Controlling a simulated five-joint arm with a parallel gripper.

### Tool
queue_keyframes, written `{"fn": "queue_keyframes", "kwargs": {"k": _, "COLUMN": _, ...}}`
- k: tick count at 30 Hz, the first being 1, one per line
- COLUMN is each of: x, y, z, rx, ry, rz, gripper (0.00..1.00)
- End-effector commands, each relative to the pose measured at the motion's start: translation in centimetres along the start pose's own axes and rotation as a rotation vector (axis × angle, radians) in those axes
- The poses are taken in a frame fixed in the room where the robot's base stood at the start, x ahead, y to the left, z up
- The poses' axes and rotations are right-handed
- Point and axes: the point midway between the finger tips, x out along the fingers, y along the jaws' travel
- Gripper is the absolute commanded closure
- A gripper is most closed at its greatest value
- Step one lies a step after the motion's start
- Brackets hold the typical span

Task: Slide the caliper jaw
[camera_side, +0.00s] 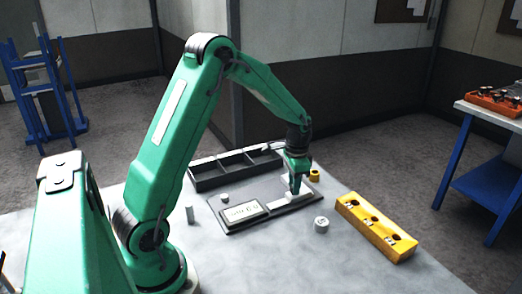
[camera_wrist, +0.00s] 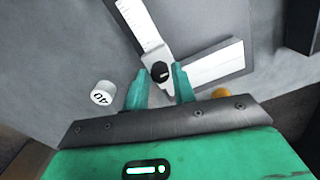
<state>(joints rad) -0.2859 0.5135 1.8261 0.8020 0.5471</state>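The caliper (camera_wrist: 143,25) lies on a dark board (camera_side: 270,192). In the wrist view its pale beam carries scale marks, and a black round knob (camera_wrist: 160,71) sits near where the parts meet. A broad white piece (camera_wrist: 214,65) extends to the right; I cannot tell whether it is the jaw. My gripper (camera_wrist: 160,90) has its two green fingers apart, one on each side of the knob at its near side. I cannot tell whether either finger touches it. In the side view my gripper (camera_side: 296,190) is low over the board's right part and hides some of the caliper.
A white cylinder (camera_side: 321,225) and a yellow one (camera_side: 315,175) stand near the board. A small pale cylinder (camera_side: 224,198) and a lettered plate (camera_side: 243,212) are on it. A compartmented dark tray (camera_side: 235,172) lies behind, and a yellow block (camera_side: 360,220) lies right.

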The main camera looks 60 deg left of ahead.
Motion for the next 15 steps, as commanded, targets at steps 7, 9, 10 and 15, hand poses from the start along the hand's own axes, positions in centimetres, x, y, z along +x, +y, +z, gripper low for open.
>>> {"fn": "queue_keyframes", "kwargs": {"k": 7, "x": 0.0, "y": 0.0, "z": 0.0, "rx": 0.000, "ry": 0.000, "rz": 0.000, "gripper": 1.00}}
{"fn": "queue_keyframes", "kwargs": {"k": 9, "x": 0.0, "y": 0.0, "z": 0.0, "rx": 0.000, "ry": 0.000, "rz": 0.000, "gripper": 1.00}}
{"fn": "queue_keyframes", "kwargs": {"k": 10, "x": 0.0, "y": 0.0, "z": 0.1, "rx": 0.000, "ry": 0.000, "rz": 0.000, "gripper": 1.00}}
{"fn": "queue_keyframes", "kwargs": {"k": 15, "x": -0.1, "y": 0.2, "z": 1.0, "rx": -0.001, "ry": 0.000, "rz": 0.000, "gripper": 1.00}}
